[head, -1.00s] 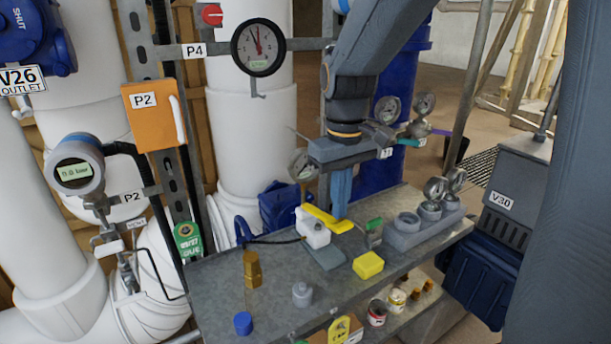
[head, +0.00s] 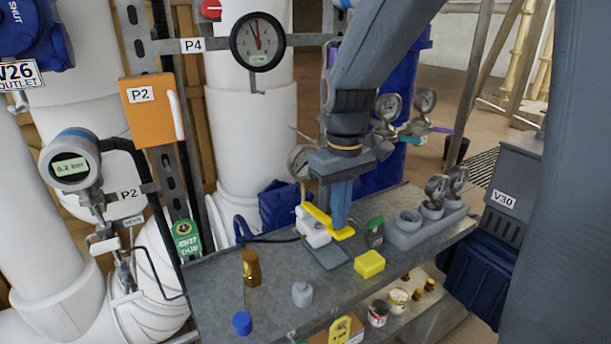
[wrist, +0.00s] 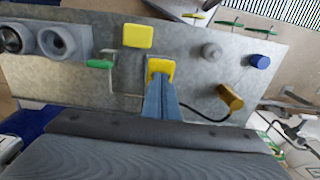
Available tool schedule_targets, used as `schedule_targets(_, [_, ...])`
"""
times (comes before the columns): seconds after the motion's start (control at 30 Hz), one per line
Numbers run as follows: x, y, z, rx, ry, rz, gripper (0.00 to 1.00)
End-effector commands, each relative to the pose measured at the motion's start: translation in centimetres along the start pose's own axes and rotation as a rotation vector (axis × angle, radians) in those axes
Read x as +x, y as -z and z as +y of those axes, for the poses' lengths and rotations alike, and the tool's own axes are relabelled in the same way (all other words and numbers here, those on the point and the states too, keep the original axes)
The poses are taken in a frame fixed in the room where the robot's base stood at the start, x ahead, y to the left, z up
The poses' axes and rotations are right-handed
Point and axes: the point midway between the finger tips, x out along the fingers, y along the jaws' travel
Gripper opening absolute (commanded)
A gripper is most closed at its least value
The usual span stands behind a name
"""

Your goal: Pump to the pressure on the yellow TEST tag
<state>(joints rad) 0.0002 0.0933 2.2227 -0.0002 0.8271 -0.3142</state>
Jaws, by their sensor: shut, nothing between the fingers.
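The hand pump (head: 313,230) is a white block on the grey bench with a yellow lever (head: 328,224) slanting down to the right. My gripper (head: 341,222) is shut and empty, its blue fingers pointing down at the lever's outer end. In the wrist view my fingertips (wrist: 158,82) are at the yellow lever end (wrist: 161,67); contact is not certain. A round digital gauge (head: 70,164) at left seems to read 0.2 bar.
On the bench are a yellow block (head: 369,264), a brass fitting (head: 251,268), a grey fitting (head: 302,294), a blue cap (head: 242,323) and a grey holder (head: 410,232). A dial gauge (head: 258,42) hangs behind.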

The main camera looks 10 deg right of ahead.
Motion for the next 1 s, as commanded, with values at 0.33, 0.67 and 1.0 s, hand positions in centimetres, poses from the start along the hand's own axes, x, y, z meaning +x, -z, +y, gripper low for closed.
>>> schedule_targets(0.33, [1.4,0.1,0.0,0.0,0.0,0.003,0.0])
schedule_targets(0.67, [-1.5,-0.1,0.0,0.0,0.0,0.001,0.0])
schedule_targets(1.0, [-3.6,0.0,0.0,0.0,0.0,0.001,0.0])
